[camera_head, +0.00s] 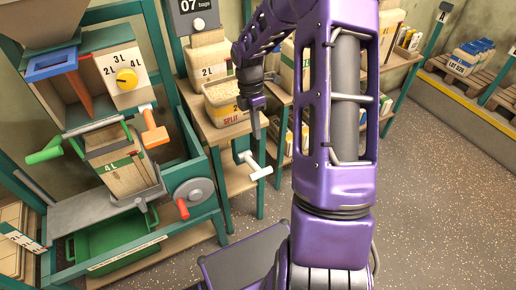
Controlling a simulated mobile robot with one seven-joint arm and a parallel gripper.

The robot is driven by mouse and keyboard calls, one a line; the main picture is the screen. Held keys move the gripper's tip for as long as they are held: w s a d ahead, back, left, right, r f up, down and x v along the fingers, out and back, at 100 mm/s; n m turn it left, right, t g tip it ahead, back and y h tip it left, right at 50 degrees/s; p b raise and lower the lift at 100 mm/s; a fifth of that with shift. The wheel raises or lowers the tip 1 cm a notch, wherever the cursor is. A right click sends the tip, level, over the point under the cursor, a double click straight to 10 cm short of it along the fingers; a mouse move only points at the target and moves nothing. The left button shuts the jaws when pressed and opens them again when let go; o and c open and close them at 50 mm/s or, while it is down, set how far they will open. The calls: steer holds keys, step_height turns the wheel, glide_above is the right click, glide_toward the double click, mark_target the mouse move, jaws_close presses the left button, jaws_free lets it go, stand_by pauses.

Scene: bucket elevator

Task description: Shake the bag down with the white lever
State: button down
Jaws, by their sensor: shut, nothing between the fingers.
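The white lever (256,167) is a T-shaped handle sticking out low at the right side of the green machine frame. The bag (124,174), a tan paper one with a green band marked 4 L, stands below the spout on the grey platform. My gripper (256,134) points down, shut and empty, in front of the wooden bench. In the picture it is just above the white lever and appears apart from it. The fingertips are small, and their depth to the lever is hard to judge.
An orange handle (154,130), a green handle (44,155) and a red crank handle (183,208) are on the machine. A container marked SPLIT (225,104) stands on the bench behind my gripper. A green bin (112,240) sits below the platform. The right floor is clear.

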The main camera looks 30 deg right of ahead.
mark_target(262, 172)
steer(key=s+f, duration=0.1)
steer(key=f, duration=0.3)
steer(key=f+b, duration=0.1)
steer(key=f, duration=0.3)
steer(key=s+f+b, duration=0.1)
steer(key=f, duration=0.4)
steer(key=shift+s, duration=0.3)
steer(key=shift+f, duration=0.15)
steer(key=shift+s+f, duration=0.55)
steer(key=shift+f, duration=0.25)
step_height(262, 172, down, 7)
steer(key=s+b, duration=0.1)
steer(key=b, duration=0.1)
steer(key=shift+s+r, duration=0.2)
steer(key=shift+s, duration=0.1)
steer(key=shift+d, duration=0.1)
steer(key=shift+r, duration=0.1)
